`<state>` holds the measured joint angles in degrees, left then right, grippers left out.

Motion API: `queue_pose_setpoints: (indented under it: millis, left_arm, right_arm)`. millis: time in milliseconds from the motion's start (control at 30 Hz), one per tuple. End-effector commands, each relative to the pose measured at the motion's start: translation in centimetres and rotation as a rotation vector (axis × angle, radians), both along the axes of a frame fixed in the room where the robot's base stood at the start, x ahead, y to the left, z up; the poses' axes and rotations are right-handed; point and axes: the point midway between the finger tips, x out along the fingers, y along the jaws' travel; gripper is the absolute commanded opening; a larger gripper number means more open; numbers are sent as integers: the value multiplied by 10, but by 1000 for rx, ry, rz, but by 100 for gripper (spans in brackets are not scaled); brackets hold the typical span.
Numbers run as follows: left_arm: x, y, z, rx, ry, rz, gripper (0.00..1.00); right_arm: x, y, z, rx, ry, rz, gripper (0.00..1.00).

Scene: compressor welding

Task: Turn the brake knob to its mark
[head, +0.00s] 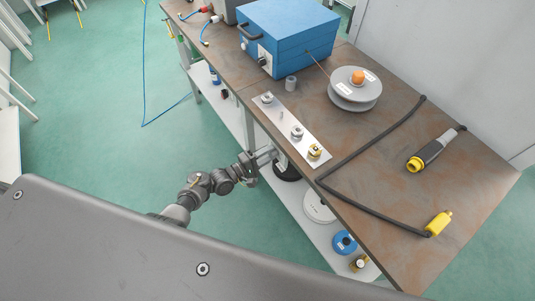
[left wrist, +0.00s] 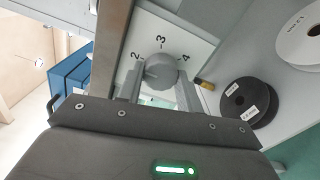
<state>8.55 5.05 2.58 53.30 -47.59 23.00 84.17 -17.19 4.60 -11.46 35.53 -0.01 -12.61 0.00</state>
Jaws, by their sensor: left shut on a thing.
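A round grey knob (left wrist: 160,68) sits on a white dial plate (left wrist: 197,42) in the left wrist view. The marks 2, 3 and 4 are printed around it. My left gripper (left wrist: 158,92) has one finger on each side of the knob and is shut on it. I cannot tell exactly where the knob points. In the head view my left gripper (head: 270,155) is at the bench's front edge, and the dial is hidden there. My right gripper is in neither view.
The bench (head: 470,195) carries a metal strip with fittings (head: 283,117), a blue box (head: 285,38), a grey spool (head: 353,98), a black cable (head: 378,137) and a yellow-ended tool (head: 430,153). Several spools lie on the lower shelf (head: 313,235). Green floor (head: 110,165) is open at left.

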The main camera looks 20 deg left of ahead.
Motion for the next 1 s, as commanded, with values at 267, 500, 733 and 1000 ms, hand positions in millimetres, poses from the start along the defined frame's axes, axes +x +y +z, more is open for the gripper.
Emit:
queue_pose_setpoints:
  millis: [267,500,733,1000]
  left_arm:
    - [0,0,-1,-3,4,0,13]
    - [0,0,-1,-2,3,0,51]
    - [0,0,0,-2,3,0,57]
    - [-14,12,-1,-2,4,2,57]
  right_arm:
    - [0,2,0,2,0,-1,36]
    - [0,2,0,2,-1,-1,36]
    - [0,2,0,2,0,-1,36]
    - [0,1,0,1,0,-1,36]
